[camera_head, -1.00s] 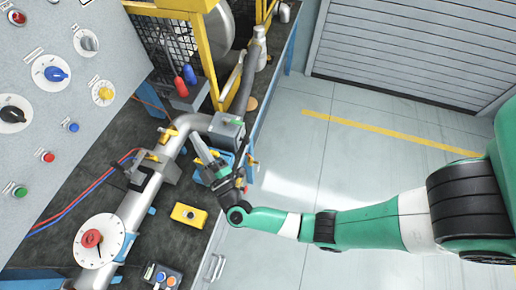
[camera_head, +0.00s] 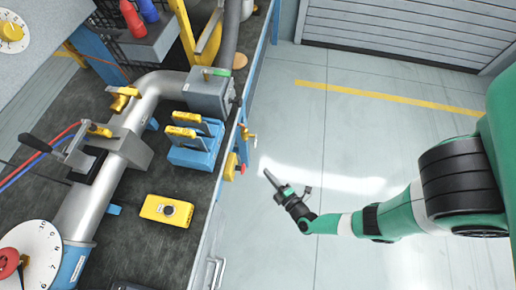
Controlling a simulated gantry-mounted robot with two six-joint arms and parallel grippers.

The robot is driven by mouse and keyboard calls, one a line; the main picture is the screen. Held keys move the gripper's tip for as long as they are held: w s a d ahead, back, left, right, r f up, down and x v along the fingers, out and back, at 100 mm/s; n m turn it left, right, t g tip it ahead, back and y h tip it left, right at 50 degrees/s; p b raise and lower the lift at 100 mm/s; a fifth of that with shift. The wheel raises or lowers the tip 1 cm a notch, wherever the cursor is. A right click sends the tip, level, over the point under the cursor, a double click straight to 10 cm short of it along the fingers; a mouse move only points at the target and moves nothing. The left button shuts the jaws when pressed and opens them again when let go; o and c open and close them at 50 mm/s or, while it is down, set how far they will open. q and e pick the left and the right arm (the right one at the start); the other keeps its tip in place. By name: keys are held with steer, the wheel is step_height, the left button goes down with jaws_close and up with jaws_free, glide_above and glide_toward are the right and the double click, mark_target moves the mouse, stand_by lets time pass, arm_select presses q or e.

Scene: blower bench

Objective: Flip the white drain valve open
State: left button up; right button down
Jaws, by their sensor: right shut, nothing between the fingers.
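I cannot make out a white drain valve for certain. A small yellow valve handle (camera_head: 247,133) sticks out at the bench's right edge. A green lever (camera_head: 217,72) sits on the grey block at the pipe's upper end. Yellow handles also sit on the pipe (camera_head: 124,99) and near its clamp. My right gripper (camera_head: 268,174) is shut and empty. It hangs over the floor, right of the bench edge and apart from everything on the bench. My left gripper is not in view.
The big silver pipe (camera_head: 158,92) bends across the dark bench. A blue stand (camera_head: 194,157) with yellow-topped tools and a yellow box (camera_head: 167,210) lie near it. A round dial (camera_head: 30,255) is at lower left. The floor (camera_head: 330,160) right of the bench is clear.

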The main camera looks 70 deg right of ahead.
steer(key=w+d+f+b, duration=0.2)
steer(key=w+d+b, duration=0.5)
steer(key=d+b, duration=0.1)
steer(key=shift+w+d+f, duration=0.25)
steer(key=shift+w+d, duration=0.15)
steer(key=shift+d, duration=0.1)
steer(key=shift+w+d+f+p, duration=0.1)
steer(key=shift+d+f+p, duration=0.45)
steer(key=shift+d+f, duration=0.1)
